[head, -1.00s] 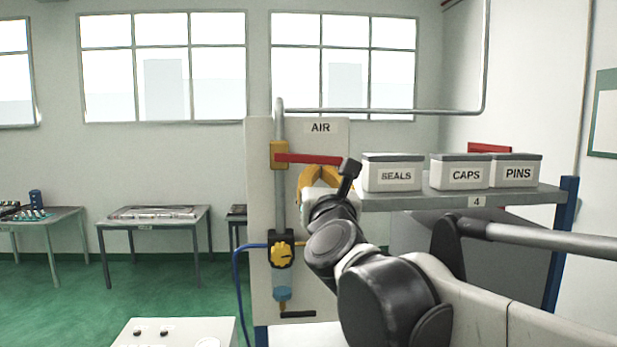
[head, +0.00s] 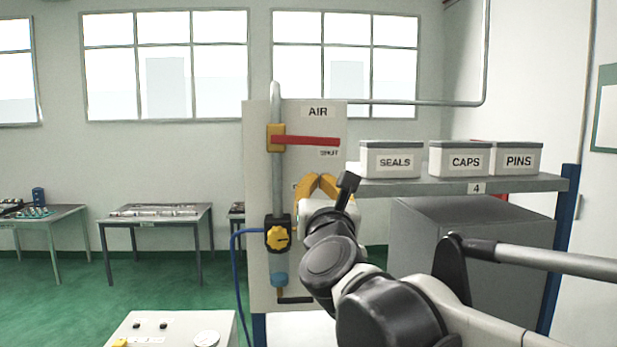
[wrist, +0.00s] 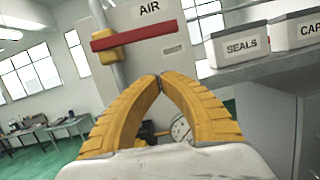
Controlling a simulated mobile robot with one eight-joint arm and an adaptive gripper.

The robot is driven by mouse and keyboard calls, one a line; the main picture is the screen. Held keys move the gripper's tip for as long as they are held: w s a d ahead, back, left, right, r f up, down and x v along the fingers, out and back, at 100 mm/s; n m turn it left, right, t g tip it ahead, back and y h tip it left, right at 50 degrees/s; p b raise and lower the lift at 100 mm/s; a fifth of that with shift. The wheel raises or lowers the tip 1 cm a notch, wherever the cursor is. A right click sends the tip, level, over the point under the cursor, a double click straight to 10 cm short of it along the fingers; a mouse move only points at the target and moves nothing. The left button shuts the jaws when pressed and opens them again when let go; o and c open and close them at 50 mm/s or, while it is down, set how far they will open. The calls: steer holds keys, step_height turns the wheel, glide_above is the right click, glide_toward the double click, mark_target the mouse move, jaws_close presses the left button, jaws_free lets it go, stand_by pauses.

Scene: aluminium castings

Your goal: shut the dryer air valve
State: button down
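The air valve has a yellow body (head: 276,138) on the vertical pipe and a long red handle (head: 312,141). The handle sticks out level to the right, across the pipe, toward a small label that looks like "SHUT" (head: 329,153). The grey panel (head: 258,180) behind it reads "AIR". The handle (wrist: 134,36) also shows in the wrist view, above the fingers. My gripper (head: 318,180) is below the handle and apart from it. In the wrist view its yellow fingertips (wrist: 160,78) meet, with nothing seen between them.
A shelf (head: 420,186) with boxes marked SEALS (head: 392,161), CAPS (head: 459,160) and PINS (head: 517,160) stands right of the panel. A regulator with a yellow knob (head: 277,238) and a blue hose (head: 236,270) sit lower on the pipe. A gauge (wrist: 181,128) shows behind the fingers.

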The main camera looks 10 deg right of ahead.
steer(key=v, duration=0.7)
steer(key=shift+s+b, duration=0.35)
steer(key=shift+b, duration=0.1)
steer(key=shift+a+r, duration=0.1)
steer(key=shift+a, duration=0.1)
